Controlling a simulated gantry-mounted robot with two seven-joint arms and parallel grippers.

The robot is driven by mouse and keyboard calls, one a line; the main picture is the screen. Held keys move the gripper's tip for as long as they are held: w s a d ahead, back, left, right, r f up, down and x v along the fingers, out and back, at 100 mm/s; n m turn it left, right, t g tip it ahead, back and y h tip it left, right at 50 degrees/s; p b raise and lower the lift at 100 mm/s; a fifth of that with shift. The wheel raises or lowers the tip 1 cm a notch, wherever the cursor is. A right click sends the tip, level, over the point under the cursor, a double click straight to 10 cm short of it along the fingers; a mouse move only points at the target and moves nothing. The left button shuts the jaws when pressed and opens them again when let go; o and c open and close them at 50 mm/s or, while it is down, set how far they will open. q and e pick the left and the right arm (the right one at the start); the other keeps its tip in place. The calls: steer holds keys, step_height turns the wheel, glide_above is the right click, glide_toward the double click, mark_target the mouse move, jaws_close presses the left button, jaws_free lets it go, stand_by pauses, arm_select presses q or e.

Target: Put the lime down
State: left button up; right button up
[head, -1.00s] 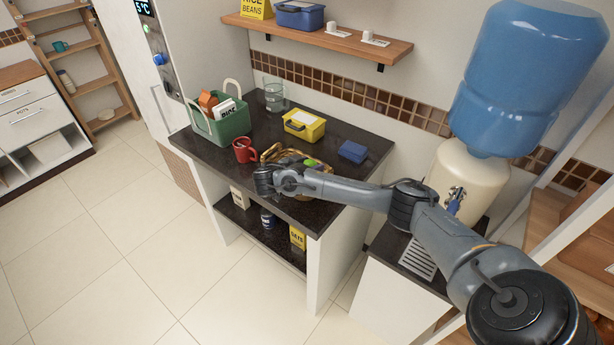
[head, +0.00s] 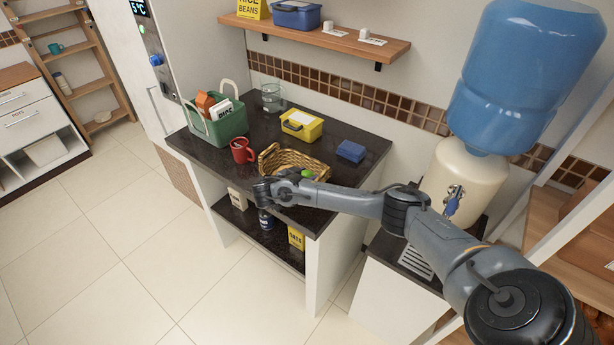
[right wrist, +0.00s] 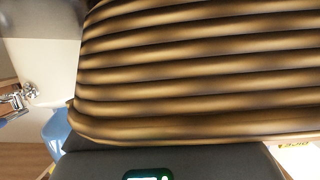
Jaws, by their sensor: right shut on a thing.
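The green lime (head: 307,173) shows in the head view just above the upper edge of my right arm, at the near right side of the wicker basket (head: 268,163). My right gripper (head: 301,177) is shut on the lime; its fingers are mostly hidden behind the arm. The basket stands open on the dark counter, its near side covered by my arm. In the right wrist view the basket's ribbed wall (right wrist: 200,70) fills most of the picture, very close; the lime and fingertips do not show there. My left gripper is not in view.
On the counter (head: 336,128) are a red mug (head: 242,151), a green caddy (head: 222,128), a glass pitcher (head: 272,97), a yellow box (head: 301,125) and a blue box (head: 351,151). The red mug stands close left of the basket. A wooden shelf (head: 330,37) hangs above.

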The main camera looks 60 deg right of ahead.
steer(key=shift+d+f, duration=0.1)
steer(key=shift+f, duration=0.25)
steer(key=o, duration=0.8)
